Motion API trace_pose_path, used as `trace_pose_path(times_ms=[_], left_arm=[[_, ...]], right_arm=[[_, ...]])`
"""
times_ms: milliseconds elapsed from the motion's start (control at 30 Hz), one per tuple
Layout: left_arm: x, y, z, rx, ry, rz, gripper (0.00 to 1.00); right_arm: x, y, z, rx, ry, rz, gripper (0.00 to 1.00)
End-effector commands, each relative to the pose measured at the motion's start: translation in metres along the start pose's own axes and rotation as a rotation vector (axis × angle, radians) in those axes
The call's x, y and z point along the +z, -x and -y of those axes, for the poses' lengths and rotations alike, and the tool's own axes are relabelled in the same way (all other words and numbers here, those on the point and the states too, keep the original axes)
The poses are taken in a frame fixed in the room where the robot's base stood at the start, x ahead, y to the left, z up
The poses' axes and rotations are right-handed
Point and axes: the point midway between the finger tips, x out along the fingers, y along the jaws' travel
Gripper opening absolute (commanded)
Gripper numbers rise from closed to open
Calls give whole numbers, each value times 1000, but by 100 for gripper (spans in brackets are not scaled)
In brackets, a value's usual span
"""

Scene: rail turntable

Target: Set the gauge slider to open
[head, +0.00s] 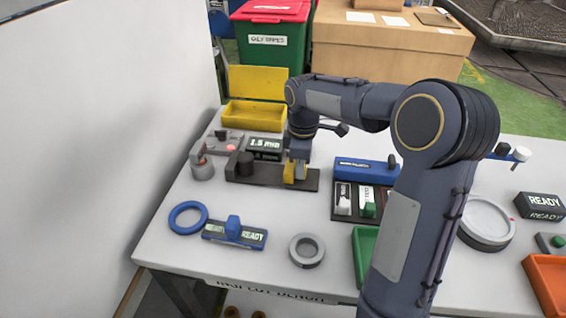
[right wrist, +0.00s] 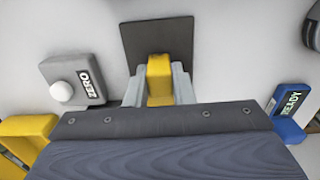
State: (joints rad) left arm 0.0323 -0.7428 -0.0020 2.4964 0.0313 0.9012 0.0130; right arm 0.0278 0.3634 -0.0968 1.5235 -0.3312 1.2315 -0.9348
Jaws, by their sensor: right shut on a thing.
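The gauge has a dark, flat base (head: 262,174) on the white table, with a black cylinder (head: 244,164) on its left part. A yellow block (head: 289,173), seemingly the slider, stands toward the base's right end. My right gripper (head: 295,165) reaches down over it from above. In the right wrist view, my right gripper (right wrist: 159,88) is shut on the yellow block (right wrist: 159,68), one grey finger on each side. The dark base (right wrist: 157,32) shows beyond the block. A black display (head: 265,146) reading about 1.5 stands behind the base. My left gripper is out of view.
A box marked ZERO (right wrist: 74,78) with a white knob is near my right gripper. A blue READY slider unit (head: 234,234), a blue ring (head: 187,217) and a grey ring (head: 306,250) lie in front. A yellow bin (head: 254,114) stands behind; a compartment tray (head: 342,214) is right.

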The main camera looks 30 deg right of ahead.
Motion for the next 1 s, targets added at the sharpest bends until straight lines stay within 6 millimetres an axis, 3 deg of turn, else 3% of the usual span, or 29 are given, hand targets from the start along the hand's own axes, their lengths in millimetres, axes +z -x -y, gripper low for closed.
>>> trace_pose_path(times_ms=[300, 333, 500, 800, 1000], left_arm=[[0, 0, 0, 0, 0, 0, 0], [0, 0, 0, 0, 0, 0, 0], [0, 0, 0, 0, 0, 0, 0], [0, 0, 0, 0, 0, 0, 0], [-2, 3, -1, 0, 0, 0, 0]], right_arm=[[5, 1, -1, 2, -1, 4, 0], [6, 1, -1, 1, -1, 4, 24], [5, 0, 0, 1, -1, 3, 44], [4, 3, 0, 2, 0, 1, 44], [3, 32, -1, 5, 0, -1, 44]])
